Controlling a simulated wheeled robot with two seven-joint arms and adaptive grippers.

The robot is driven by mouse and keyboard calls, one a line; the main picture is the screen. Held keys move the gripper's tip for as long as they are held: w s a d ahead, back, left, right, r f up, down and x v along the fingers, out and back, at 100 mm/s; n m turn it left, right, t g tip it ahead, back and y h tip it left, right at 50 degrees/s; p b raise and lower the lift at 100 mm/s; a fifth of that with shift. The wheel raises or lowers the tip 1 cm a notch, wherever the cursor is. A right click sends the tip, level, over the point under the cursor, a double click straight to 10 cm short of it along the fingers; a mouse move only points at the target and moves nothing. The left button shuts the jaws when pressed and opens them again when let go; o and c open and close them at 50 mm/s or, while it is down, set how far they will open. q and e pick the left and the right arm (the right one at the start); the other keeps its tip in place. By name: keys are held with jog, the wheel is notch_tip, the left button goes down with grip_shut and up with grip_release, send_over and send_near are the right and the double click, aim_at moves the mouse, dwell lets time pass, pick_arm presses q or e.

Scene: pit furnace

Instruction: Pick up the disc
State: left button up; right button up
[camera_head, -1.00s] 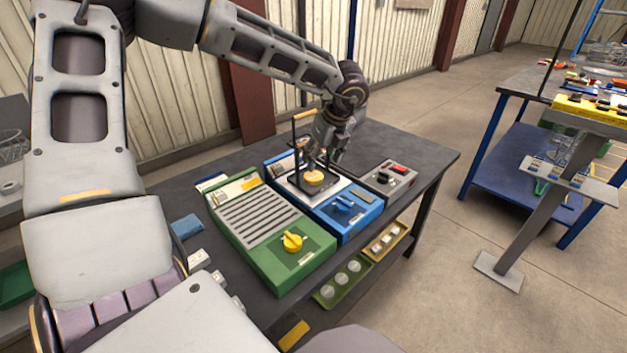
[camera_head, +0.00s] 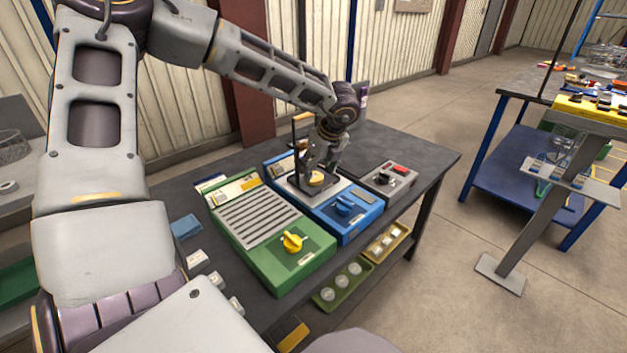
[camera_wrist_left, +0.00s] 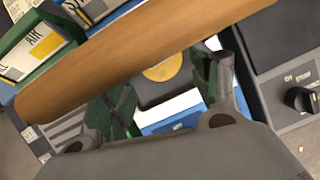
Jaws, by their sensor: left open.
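The yellow disc (camera_head: 316,179) lies on a dark plate (camera_head: 303,190) on top of the blue unit. It also shows in the left wrist view (camera_wrist_left: 163,69), partly covered by a wooden bar (camera_wrist_left: 140,60) that crosses close to the camera. My left gripper (camera_head: 313,164) is just above the disc, beside the upright black frame (camera_head: 293,145). In the left wrist view its two fingers (camera_wrist_left: 165,95) are apart with nothing between the tips. Whether the fingertips touch the disc cannot be told. My right gripper is not in view.
The green unit (camera_head: 270,232) with a yellow knob (camera_head: 292,242) stands left of the blue unit (camera_head: 350,222). A grey control box (camera_head: 390,178) stands to the right. Trays with small parts (camera_head: 345,285) sit below the table's front edge. A blue-legged table (camera_head: 520,170) is further right.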

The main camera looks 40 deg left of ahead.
aim_at(315, 177)
pick_arm(q)
jog(key=shift+x, duration=1.2)
jog(key=shift+w+a+f+b, duration=0.1)
jog(key=shift+a+f+b, duration=0.15)
jog(key=shift+f, duration=0.3)
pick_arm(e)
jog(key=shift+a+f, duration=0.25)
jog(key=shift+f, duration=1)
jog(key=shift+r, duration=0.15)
pick_arm(q)
jog(key=shift+c, duration=1.3)
jog(key=shift+d, duration=0.1)
jog(key=c, duration=0.8)
jog(key=shift+d+r, duration=0.1)
jog(key=shift+r, duration=0.05)
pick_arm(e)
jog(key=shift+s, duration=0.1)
